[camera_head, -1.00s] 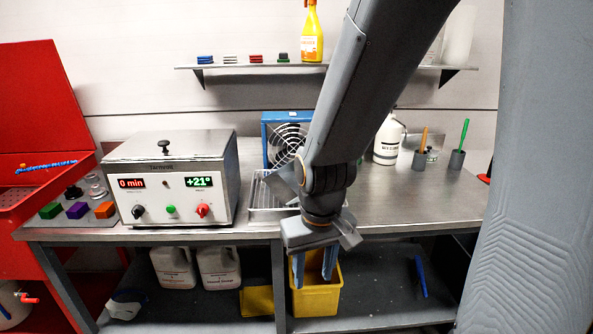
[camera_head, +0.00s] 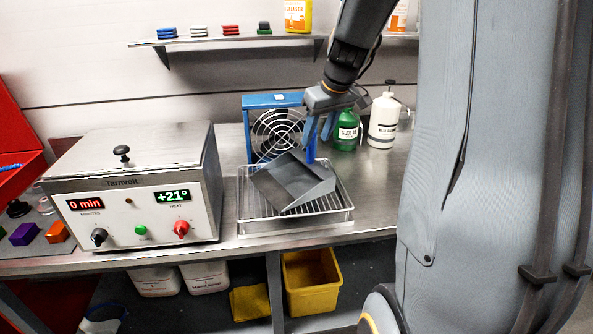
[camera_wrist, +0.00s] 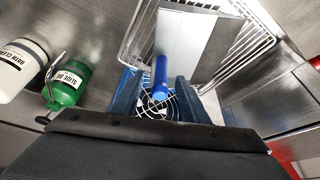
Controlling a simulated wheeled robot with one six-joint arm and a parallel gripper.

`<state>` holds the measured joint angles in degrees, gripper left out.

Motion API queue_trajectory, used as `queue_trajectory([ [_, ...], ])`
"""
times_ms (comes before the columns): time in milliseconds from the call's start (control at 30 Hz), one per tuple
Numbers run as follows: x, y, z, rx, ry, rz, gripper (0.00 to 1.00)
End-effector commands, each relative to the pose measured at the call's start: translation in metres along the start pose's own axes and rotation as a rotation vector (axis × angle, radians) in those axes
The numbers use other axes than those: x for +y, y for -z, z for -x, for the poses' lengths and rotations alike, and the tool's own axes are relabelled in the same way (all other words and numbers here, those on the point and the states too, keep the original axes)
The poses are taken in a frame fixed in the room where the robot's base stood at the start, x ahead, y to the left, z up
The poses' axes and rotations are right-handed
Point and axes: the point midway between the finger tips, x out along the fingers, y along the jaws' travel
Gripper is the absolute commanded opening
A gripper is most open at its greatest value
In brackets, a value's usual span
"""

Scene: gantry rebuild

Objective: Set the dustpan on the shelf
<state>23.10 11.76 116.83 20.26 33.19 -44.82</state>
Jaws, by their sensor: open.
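The grey dustpan (camera_head: 296,181) with a blue handle (camera_head: 311,148) rests tilted on the wire rack of a metal tray (camera_head: 246,224), its handle pointing up. It also shows in the wrist view (camera_wrist: 186,45). My gripper (camera_head: 320,136) is open at the handle, above the tray. In the wrist view the blue handle (camera_wrist: 161,78) appears between my two blue fingers (camera_wrist: 156,98); I cannot tell whether they touch it. The wall shelf (camera_head: 185,43) is above the back of the bench, with part of its right side hidden behind my arm.
The shelf holds several coloured stacks (camera_head: 231,30) and a yellow bottle (camera_head: 297,15); bare stretches lie between them. A blue fan (camera_head: 274,98) stands behind the tray. A green bottle (camera_head: 347,131) and white bottle (camera_head: 384,119) stand right, a heater box (camera_head: 143,170) left.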

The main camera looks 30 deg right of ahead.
Motion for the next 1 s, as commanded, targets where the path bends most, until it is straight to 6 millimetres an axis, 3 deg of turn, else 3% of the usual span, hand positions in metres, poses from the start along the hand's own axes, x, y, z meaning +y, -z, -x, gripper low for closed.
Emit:
queue_trajectory([
  [600,-0.003,0.001,-0.063,-0.003,0.001,0.001,0.41],
  [933,-0.003,0.001,-0.069,-0.001,0.000,0.000,0.41],
  [1000,-0.003,0.001,-0.069,-0.001,0.000,0.000,0.32],
])
